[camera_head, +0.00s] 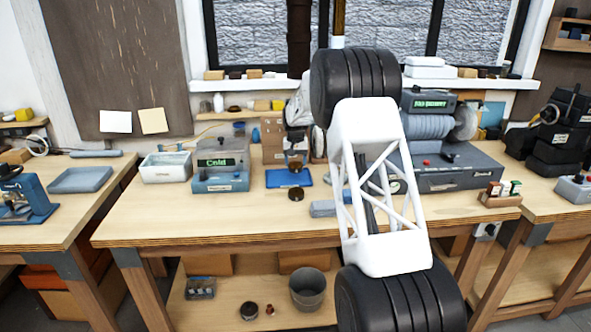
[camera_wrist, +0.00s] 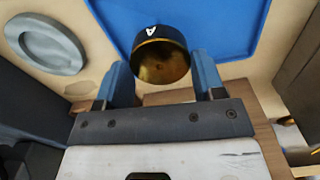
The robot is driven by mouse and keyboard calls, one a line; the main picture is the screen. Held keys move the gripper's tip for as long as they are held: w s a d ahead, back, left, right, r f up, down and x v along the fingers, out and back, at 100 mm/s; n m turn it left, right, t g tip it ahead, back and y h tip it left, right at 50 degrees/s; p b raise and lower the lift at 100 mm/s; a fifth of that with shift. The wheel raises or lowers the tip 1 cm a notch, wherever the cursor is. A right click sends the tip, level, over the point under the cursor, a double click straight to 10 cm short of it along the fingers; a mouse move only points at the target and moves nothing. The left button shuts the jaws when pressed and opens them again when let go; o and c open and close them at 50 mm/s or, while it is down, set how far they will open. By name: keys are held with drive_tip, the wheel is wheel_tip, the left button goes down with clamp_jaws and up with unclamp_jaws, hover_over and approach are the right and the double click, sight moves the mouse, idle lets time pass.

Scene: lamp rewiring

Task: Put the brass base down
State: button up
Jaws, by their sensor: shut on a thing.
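The brass base (camera_wrist: 163,68) is a short round cup with a dark outer wall, a white letter A and a brass-coloured hollow inside. In the wrist view it sits between the two blue fingers of my gripper (camera_wrist: 161,62), which is shut on it. Behind it in that view is a flat blue mat or tray (camera_wrist: 222,25). In the head view the blue mat (camera_head: 276,179) lies on the middle of the bench, with my gripper above it, small and partly hidden. I cannot tell whether the base touches the mat.
A grey round dish-like piece (camera_wrist: 48,46) lies beside the mat in the wrist view. On the bench stand a grey-blue box with a green display (camera_head: 221,166), a white bin (camera_head: 166,168) and a large grey machine (camera_head: 455,172). Bare bench top (camera_head: 215,220) lies in front.

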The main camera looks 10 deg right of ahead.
sight(295, 165)
drive_tip(key=shift+f, duration=1.7)
drive_tip(key=shift+f, duration=0.1)
drive_tip(key=o, duration=0.9)
wheel_tip(295, 165, up, 12)
drive_tip(key=shift+f, duration=0.1)
drive_tip(key=shift+r, duration=0.2)
